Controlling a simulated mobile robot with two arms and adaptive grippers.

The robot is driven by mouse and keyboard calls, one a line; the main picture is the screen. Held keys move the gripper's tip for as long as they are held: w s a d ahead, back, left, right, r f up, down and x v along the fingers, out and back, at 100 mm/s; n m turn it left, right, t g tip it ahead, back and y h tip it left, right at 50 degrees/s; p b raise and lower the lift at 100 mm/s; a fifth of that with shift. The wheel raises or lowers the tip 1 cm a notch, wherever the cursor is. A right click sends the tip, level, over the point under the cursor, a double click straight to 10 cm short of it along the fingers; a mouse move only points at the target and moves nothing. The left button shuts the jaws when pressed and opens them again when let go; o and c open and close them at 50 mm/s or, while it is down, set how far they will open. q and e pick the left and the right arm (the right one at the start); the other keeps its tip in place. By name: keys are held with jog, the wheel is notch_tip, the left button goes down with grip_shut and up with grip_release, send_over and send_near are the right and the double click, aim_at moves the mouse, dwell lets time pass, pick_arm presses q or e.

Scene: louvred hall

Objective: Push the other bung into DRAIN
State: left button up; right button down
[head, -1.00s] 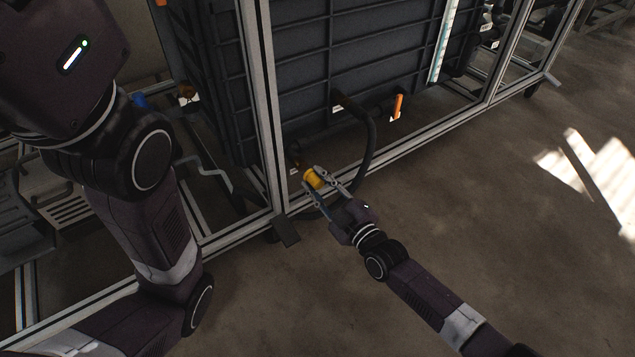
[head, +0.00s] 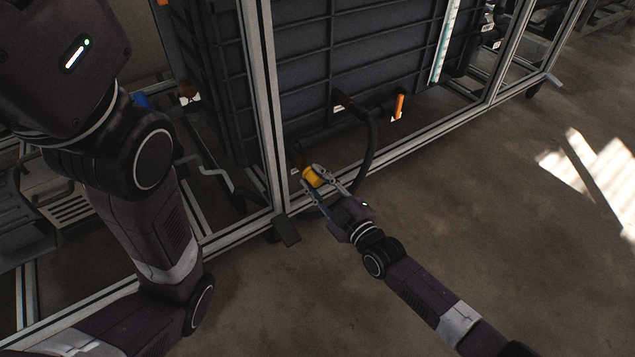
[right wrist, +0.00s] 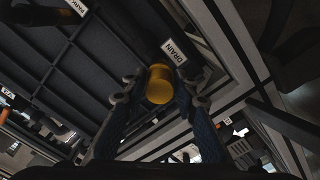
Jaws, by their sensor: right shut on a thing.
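The yellow bung (head: 313,176) is between the fingertips of my right gripper (head: 312,177), which is shut on it, close to the lower front of the dark ribbed tank (head: 345,55). In the right wrist view the bung (right wrist: 159,88) sits between the two fingers, just below the white DRAIN label (right wrist: 174,51). The drain opening is hidden behind the bung, so I cannot tell whether they touch. My left arm fills the left of the head view; its gripper is not seen.
A black hose (head: 369,150) loops down just right of the bung. An orange handle (head: 398,106) stands farther right. A metal frame upright (head: 263,110) rises left of the gripper, and a lower rail (head: 420,137) runs in front of the tank. The floor at right is open.

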jog(key=shift+b+x, duration=0.4)
jog(key=shift+x, duration=0.6)
jog(key=c, duration=1.5)
grip_release()
jog(key=shift+o, duration=0.2)
